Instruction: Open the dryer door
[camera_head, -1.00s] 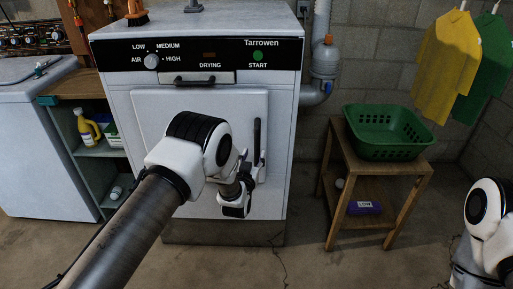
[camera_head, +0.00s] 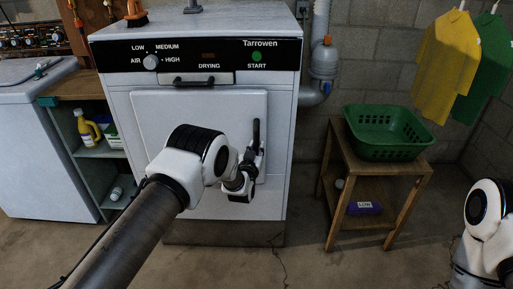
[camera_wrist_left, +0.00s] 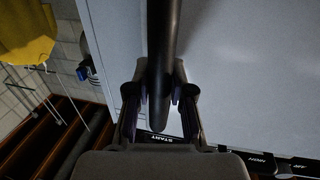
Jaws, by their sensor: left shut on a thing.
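The white dryer (camera_head: 120,165) stands in the middle of the head view, with a flat square door (camera_head: 165,112) that looks shut. A dark vertical bar handle (camera_head: 256,132) is on the door's right side. My left gripper (camera_head: 254,158) is at the handle's lower part, which it partly hides. In the left wrist view the handle (camera_wrist_left: 163,40) runs down between the two fingers of my left gripper (camera_wrist_left: 158,92), which are shut on it. My right arm shows at the lower right edge of the head view; its gripper is out of the picture.
A wooden stand (camera_head: 372,180) with a green basket (camera_head: 388,135) is right of the dryer. A grey pipe (camera_head: 322,62) runs between them. A shelf with a yellow bottle (camera_head: 88,128) is on the left. The floor in front is clear.

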